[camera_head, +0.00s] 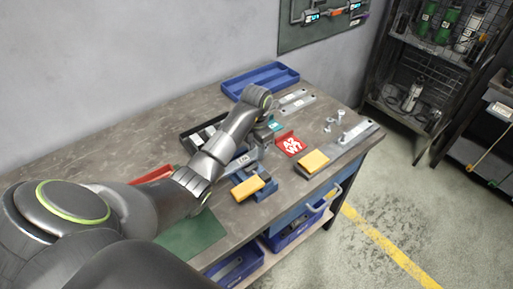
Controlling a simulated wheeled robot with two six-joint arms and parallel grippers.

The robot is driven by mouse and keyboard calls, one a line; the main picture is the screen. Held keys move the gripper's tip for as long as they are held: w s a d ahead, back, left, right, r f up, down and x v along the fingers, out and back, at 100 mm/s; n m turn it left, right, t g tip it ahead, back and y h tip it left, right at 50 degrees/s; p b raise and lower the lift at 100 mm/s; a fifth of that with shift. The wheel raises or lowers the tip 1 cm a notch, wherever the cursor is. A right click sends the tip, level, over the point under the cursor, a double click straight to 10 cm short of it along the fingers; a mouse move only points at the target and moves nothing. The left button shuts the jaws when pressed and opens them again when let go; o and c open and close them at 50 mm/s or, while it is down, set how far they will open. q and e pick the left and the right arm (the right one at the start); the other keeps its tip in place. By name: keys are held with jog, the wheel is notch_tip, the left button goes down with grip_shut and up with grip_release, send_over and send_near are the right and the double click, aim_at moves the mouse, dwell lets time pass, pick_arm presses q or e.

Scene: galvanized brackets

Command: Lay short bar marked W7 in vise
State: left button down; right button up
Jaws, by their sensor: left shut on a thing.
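My left arm reaches in from the left across the workbench, and its gripper (257,150) points down over the middle of the bench. It is shut on a short grey metal bar (238,162), partly hidden by my wrist and fingers. The bar's mark is too small to read. The blue vise (268,186) is just below and beside the gripper, partly covered by the arm and a yellow block (248,188). I cannot tell whether the bar touches the vise. My right gripper is not in view.
A red plate with white letters (290,144) lies right of the gripper. Another yellow block (313,161), flat metal bars (298,103) and a grey bracket (357,133) lie further right. A blue tray (260,80) is at the back, a green mat (192,240) in front.

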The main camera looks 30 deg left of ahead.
pick_arm(q)
jog(key=c, duration=1)
grip_release()
notch_tip(320, 180, up, 3)
jog(key=shift+f+b, duration=0.15)
jog(key=shift+b, duration=0.25)
jog(key=shift+r+p, duration=6.95)
jog(key=shift+r, duration=0.45)
jog(key=shift+f, duration=0.1)
